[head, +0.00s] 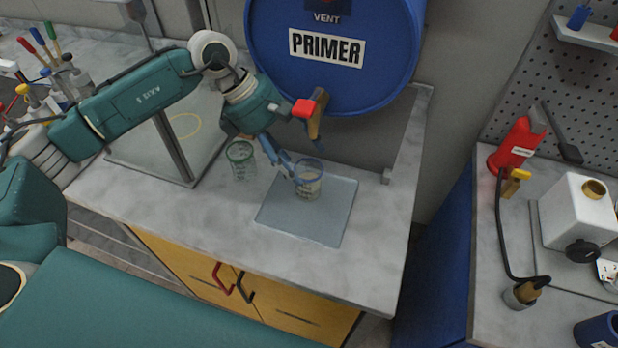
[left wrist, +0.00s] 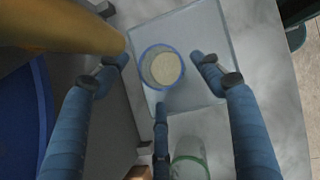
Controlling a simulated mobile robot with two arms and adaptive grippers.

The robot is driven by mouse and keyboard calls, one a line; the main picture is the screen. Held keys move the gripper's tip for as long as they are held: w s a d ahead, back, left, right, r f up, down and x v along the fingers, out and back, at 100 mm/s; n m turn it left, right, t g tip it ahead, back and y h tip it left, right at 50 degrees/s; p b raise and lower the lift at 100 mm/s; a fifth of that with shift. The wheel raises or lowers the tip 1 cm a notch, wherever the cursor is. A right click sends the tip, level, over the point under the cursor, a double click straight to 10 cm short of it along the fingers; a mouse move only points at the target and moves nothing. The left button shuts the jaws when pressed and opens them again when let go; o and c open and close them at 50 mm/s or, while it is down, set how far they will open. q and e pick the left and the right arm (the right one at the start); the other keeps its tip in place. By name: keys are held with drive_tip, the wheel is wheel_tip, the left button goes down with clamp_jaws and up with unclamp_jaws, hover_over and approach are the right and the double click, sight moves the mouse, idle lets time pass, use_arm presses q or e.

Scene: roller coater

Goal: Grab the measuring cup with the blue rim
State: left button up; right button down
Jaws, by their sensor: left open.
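The measuring cup with the blue rim (head: 309,187) is clear and stands upright on a pale square mat (head: 330,225) under the drum. It has cream-coloured contents. It also shows in the left wrist view (left wrist: 162,68), seen from above. My left gripper (head: 299,163) is open just above and behind this cup. In the left wrist view its blue fingers (left wrist: 162,70) are spread around the cup's outline, with no clear contact. A second clear cup with a green rim (head: 241,160) stands to the left; it shows at the bottom of the left wrist view (left wrist: 189,163). My right gripper is not in view.
A blue PRIMER drum (head: 335,50) with a red-handled brass tap (head: 308,110) overhangs the counter (head: 205,225) close to my left gripper. A framed panel (head: 178,150) is at the left. Counter space in front of the mat is clear.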

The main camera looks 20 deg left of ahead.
sight(305, 167)
use_arm(q)
drive_tip(key=shift+p+x, duration=0.55)
drive_tip(key=shift+x, duration=1.25)
drive_tip(key=shift+s+a, duration=0.1)
drive_tip(key=c, duration=1.6)
drive_tip(key=shift+r, duration=0.1)
